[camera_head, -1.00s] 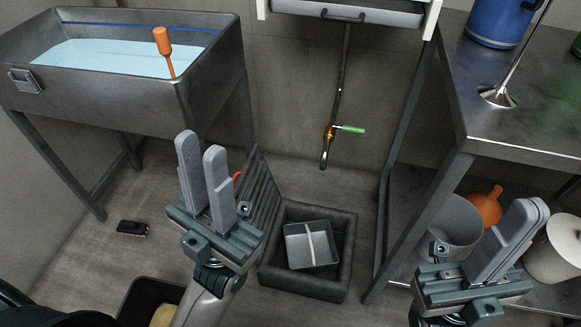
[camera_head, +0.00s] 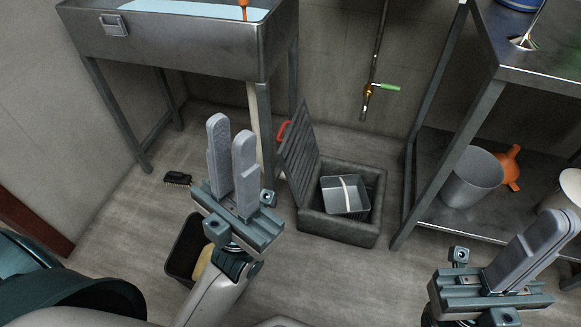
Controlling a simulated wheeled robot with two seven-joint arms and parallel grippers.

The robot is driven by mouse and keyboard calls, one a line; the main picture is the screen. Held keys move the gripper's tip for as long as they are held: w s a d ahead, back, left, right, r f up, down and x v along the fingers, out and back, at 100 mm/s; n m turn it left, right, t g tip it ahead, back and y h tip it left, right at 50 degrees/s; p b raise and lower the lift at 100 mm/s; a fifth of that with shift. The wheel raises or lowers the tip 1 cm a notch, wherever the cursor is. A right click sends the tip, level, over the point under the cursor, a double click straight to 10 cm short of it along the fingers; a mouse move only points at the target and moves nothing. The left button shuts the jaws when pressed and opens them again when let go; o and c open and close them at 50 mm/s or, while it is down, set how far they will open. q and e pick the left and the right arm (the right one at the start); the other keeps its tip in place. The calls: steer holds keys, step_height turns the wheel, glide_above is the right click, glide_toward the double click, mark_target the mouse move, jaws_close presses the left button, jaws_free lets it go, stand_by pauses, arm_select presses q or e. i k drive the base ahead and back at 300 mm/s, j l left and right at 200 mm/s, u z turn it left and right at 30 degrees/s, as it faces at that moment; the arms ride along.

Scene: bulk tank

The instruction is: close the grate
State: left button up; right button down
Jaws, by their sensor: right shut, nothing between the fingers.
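The grate (camera_head: 300,155) is a dark slatted panel. It stands raised, leaning steeply at the left edge of a dark floor pit (camera_head: 340,232). A red handle (camera_head: 283,131) is on its upper left side. A grey metal box (camera_head: 345,197) with a pale strip across it sits inside the open pit. My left gripper (camera_head: 231,130) is open and empty, left of the grate and apart from it in the picture. My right gripper (camera_head: 562,226) is shut and empty at the lower right, away from the grate.
A steel tank (camera_head: 190,40) on legs stands at the upper left. A black brush (camera_head: 177,178) and dark tub (camera_head: 183,248) are on the floor. A green-handled valve (camera_head: 384,88) hangs behind.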

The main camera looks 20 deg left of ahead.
mark_target(299, 191)
steer(key=k+j+z, duration=0.35)
steer(key=k+j, duration=0.4)
steer(key=j+z, duration=0.1)
steer(key=j, duration=0.3)
steer(key=k+j+z, duration=0.1)
steer(key=j, duration=0.35)
steer(key=k+j+z, duration=0.1)
steer(key=j, duration=0.3)
steer(key=j+z, duration=0.1)
steer(key=j, duration=0.3)
steer(key=k+j+z, duration=0.1)
steer(key=j, duration=0.8)
steer(key=i+l+z, duration=0.15)
steer(key=l+z, duration=0.2)
steer(key=i+l+z, duration=0.35)
steer(key=k+l, duration=0.1)
steer(key=l, duration=0.05)
